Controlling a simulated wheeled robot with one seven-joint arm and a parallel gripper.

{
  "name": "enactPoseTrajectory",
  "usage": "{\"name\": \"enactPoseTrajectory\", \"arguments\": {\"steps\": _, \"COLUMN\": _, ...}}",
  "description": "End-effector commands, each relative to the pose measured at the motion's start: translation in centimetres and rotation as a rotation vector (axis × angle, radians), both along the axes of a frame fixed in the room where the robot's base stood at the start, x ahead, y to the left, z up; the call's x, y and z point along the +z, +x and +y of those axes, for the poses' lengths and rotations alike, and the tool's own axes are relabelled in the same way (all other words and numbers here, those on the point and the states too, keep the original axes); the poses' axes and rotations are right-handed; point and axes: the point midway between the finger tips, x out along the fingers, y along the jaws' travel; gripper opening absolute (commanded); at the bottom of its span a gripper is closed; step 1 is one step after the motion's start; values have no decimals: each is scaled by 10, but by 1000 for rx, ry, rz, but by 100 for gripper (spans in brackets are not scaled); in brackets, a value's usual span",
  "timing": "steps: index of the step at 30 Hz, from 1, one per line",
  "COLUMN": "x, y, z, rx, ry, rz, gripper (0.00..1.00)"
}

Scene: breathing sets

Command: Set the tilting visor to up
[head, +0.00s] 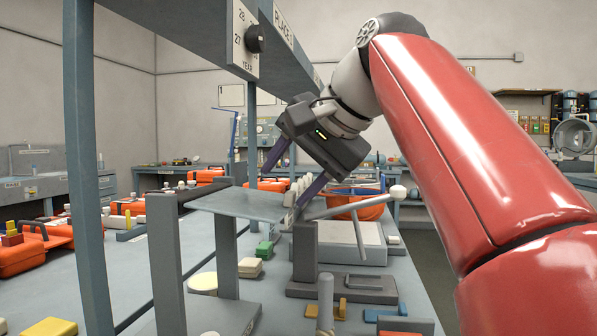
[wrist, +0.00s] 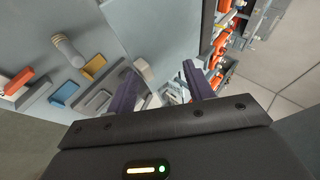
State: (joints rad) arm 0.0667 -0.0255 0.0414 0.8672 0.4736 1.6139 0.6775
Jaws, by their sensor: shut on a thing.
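The tilting visor (head: 238,204) is a flat grey plate held near level between grey uprights in the head view. In the wrist view its pale plate (wrist: 160,28) fills the top middle. My gripper (head: 284,190) reaches down from the upper right, its purple fingers straddling the visor's right end. A pale ribbed grip (head: 303,187) shows there, between and beside the fingers. In the wrist view my gripper (wrist: 158,74) has its fingers apart, with a pale block (wrist: 144,69) by the left finger. The exact contact is hard to see.
A rod with a white knob (head: 398,192) rises just right of the visor. An overhead beam with a dial (head: 255,39) hangs above left. Orange boxes (head: 66,232) and small coloured blocks lie on the bench. An orange bowl (head: 358,207) stands behind.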

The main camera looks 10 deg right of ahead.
Motion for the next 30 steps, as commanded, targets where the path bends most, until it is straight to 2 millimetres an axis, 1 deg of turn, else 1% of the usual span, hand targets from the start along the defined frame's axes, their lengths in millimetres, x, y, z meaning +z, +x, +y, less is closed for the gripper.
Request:
{"name": "enactPoseTrajectory", "arguments": {"steps": 1, "x": 2, "y": -1, "z": 8, "rx": 22, "ry": 13, "rz": -5, "gripper": 35}}
{"name": "enactPoseTrajectory", "arguments": {"steps": 4, "x": 8, "y": -5, "z": 5, "rx": 21, "ry": 14, "rz": -8, "gripper": 35}}
{"name": "enactPoseTrajectory", "arguments": {"steps": 13, "x": 39, "y": -33, "z": -23, "rx": 8, "ry": 6, "rz": -7, "gripper": 35}}
{"name": "enactPoseTrajectory", "arguments": {"steps": 15, "x": 44, "y": -36, "z": -26, "rx": 6, "ry": 10, "rz": -6, "gripper": 35}}
{"name": "enactPoseTrajectory", "arguments": {"steps": 21, "x": 52, "y": -44, "z": -34, "rx": 2, "ry": 7, "rz": -3, "gripper": 35}}
{"name": "enactPoseTrajectory", "arguments": {"steps": 30, "x": 54, "y": -48, "z": -36, "rx": 1, "ry": 5, "rz": -2, "gripper": 35}}
